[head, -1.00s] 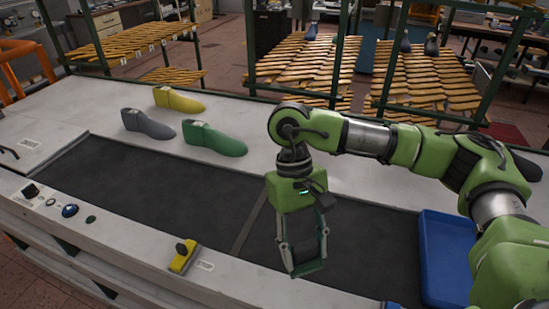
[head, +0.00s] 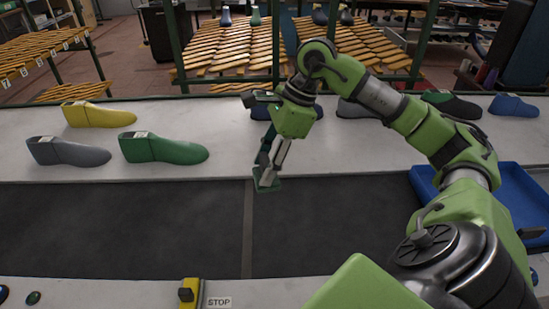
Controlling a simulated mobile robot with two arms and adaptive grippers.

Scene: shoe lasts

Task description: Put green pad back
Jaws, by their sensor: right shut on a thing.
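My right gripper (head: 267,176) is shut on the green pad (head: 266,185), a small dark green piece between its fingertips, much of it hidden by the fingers. It hangs near the back edge of the dark belt, left of the picture's middle. I cannot tell if the pad touches the surface. A green shoe last (head: 165,149) lies to its left on the pale table strip. My left gripper is not in view.
A yellow last (head: 98,114) and a grey last (head: 68,152) lie at the left. More lasts, including a blue one (head: 514,106), lie behind my right arm. A blue tray (head: 527,190) is at the right. The dark belt (head: 120,225) is clear on the left.

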